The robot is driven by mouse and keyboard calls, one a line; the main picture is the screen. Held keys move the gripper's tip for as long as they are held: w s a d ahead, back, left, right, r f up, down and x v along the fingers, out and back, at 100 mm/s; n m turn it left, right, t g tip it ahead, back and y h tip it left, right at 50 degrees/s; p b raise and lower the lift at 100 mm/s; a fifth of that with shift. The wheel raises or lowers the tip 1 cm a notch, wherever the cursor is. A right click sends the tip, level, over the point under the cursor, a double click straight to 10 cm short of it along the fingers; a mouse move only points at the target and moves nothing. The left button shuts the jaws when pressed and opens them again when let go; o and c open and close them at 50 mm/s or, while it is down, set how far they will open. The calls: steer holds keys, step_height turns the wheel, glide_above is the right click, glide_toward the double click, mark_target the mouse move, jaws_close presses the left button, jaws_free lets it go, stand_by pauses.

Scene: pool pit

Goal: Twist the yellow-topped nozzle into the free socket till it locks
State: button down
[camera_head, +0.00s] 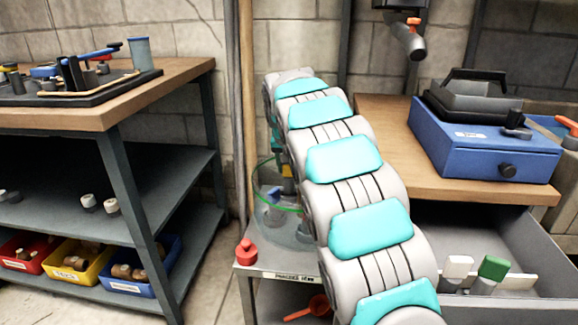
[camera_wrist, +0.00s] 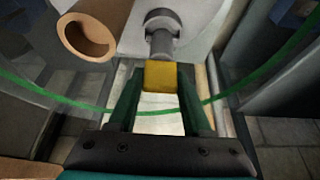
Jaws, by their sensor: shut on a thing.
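The yellow-topped nozzle (camera_wrist: 160,32) shows in the wrist view as a grey stepped body with a square yellow top (camera_wrist: 160,75). My gripper (camera_wrist: 160,80) is shut on the yellow top, one dark green finger on each side. The nozzle's grey end points away from my gripper, against a pale grey surface; I cannot tell whether it is seated in anything. A tan round opening (camera_wrist: 88,36) lies left of the nozzle; I cannot tell whether it is the free socket. In the head view my arm hides most of the gripper and nozzle.
A clear tank with a green rim (camera_head: 256,200) surrounds the work spot; a grey fitting (camera_head: 273,212) stands inside it. A red bottle (camera_head: 246,252) stands beside it on the labelled stand. A blue case (camera_head: 480,145) is on the right bench, above an open drawer (camera_head: 530,302).

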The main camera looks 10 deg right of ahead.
steer(key=shift+f, duration=0.35)
stand_by(0.3)
steer(key=shift+f, duration=0.35)
steer(key=shift+f+b, duration=0.35)
steer(key=shift+f, duration=0.2)
stand_by(0.6)
steer(key=shift+n, duration=0.3)
steer(key=shift+r+n+y, duration=0.1)
steer(key=shift+n+y, duration=0.5)
steer(key=shift+n, duration=0.5)
steer(key=n+y, duration=0.1)
steer(key=n, duration=0.2)
steer(key=shift+n, duration=0.3)
steer(key=n, duration=0.1)
steer(key=n+y, duration=0.1)
steer(key=n, duration=0.1)
steer(key=shift+d+f+y+b, duration=0.1)
steer(key=shift+f+y+b, duration=0.1)
steer(key=shift+y+b, duration=0.1)
steer(key=shift+r+n+g+y, duration=0.1)
steer(key=shift+n+g+y, duration=0.45)
steer(key=shift+n, duration=1.15)
